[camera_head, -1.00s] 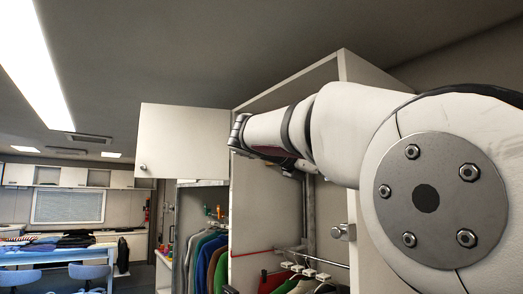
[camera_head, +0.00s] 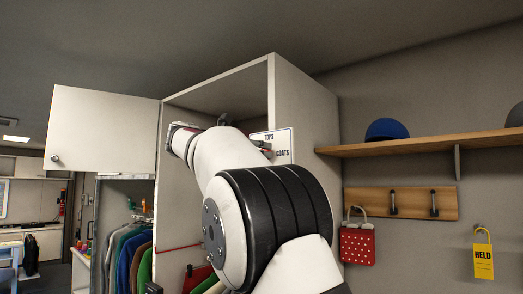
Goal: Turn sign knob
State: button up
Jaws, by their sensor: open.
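A white sign (camera_head: 283,137) is on the side of the tall white cabinet, with the words TOPS above and COATS below. A small dark knob or pointer (camera_head: 263,146) with bits of green and red shows at its left part, between the two words. My arm rises in front of the cabinet and covers the area left of and below the sign. My gripper's fingers cannot be made out; they seem hidden behind my arm.
The cabinet (camera_head: 310,125) has an open door (camera_head: 100,130) at the left and hanging clothes (camera_head: 125,262) below. At right, a wooden shelf (camera_head: 430,145) holds a blue cap (camera_head: 386,129). A hook board (camera_head: 375,203), red dotted bag (camera_head: 357,245) and yellow HELD tag (camera_head: 483,255) hang there.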

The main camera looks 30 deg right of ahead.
jog(key=shift+x, duration=1.35)
jog(key=shift+c, duration=0.5)
jog(key=c, duration=1)
jog(key=shift+m, duration=0.3)
